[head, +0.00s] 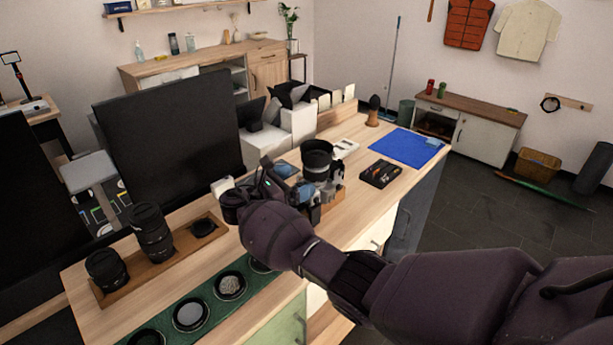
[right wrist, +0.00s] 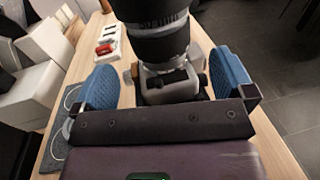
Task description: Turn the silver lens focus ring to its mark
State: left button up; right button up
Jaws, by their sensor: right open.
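A dark lens (head: 317,152) with a silver band (head: 317,167) stands upright on the workbench (head: 355,208). In the right wrist view the lens (right wrist: 155,42) rises straight ahead from a grey mount (right wrist: 167,88). My right gripper (head: 296,183) is at the near side of the lens. In the right wrist view my right gripper (right wrist: 167,80) is open, with one blue finger pad on each side of the mount. I see no contact between pads and lens. The ring's mark cannot be made out. My left gripper is out of view.
Several lenses stand in a wooden tray (head: 181,245) at the left. A green mat (head: 207,307) with round pieces lies in front. A dark monitor (head: 170,128) stands behind. A small black tray (head: 380,173) and a blue mat (head: 408,146) lie to the right.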

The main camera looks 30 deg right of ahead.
jog(key=a, duration=0.4)
jog(key=shift+s+a, duration=0.25)
jog(key=shift+s, duration=0.1)
jog(key=shift+s+a, duration=0.15)
jog(key=shift+a, duration=0.6)
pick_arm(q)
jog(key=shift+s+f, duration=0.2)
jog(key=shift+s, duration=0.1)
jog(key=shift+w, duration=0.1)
